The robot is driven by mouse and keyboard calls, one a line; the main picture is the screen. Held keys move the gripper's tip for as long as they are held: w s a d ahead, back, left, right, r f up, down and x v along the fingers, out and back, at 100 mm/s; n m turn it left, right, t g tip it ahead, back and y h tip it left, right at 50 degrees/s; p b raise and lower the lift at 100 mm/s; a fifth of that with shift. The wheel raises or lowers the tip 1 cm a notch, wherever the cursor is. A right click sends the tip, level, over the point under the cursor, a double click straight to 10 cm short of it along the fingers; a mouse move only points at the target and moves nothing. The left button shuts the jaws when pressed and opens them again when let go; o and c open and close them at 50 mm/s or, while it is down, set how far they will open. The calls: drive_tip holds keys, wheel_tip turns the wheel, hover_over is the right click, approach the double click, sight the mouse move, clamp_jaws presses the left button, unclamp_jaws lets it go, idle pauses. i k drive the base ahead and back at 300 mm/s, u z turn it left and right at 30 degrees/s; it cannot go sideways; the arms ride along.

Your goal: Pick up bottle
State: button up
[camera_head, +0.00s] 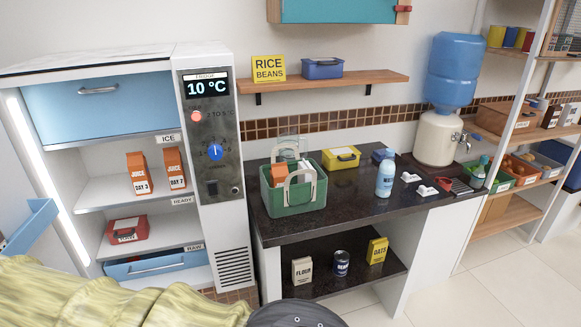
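A light-blue bottle (385,180) with a pale cap and a label stands upright on the dark counter (340,212), right of the middle. My gripper's fingers do not show in this view. A dark rounded part and a yellow-green ribbed part at the bottom edge seem to be mine. Nothing hides the light-blue bottle.
A green basket (293,206) with grey handles holds cartons left of the bottle. A yellow box (341,158), white clips (427,190) and a water dispenser (437,138) are nearby. A wall shelf (330,82) hangs above; the counter's front has bare room.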

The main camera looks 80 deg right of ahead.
sight(387, 169)
drive_tip(key=u, duration=0.05)
drive_tip(key=i, duration=0.3)
drive_tip(key=z, duration=3.6)
